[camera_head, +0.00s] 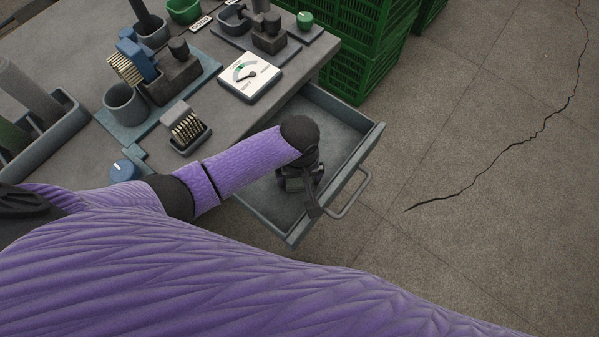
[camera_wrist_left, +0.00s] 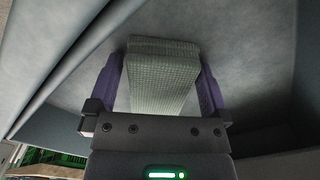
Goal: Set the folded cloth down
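The left gripper (camera_head: 300,178) is down inside the open drawer (camera_head: 268,213). In the left wrist view, the folded cloth (camera_wrist_left: 162,75) is pale grey-green with a fine grid weave. It sits between the two purple fingers of the left gripper (camera_wrist_left: 162,80), which appear to press on its sides near their tips. In the head view only a small part of the cloth (camera_head: 295,184) shows below the gripper. Whether it touches the drawer floor is hard to tell. My right gripper is not in view.
The drawer's front wall and handle (camera_head: 352,197) stand out from the bench (camera_head: 75,160). A dial meter (camera_head: 249,77), a brush block (camera_head: 186,130) and other fixtures stand on the bench. Green crates (camera_head: 358,60) stand behind the drawer. The floor at right is clear.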

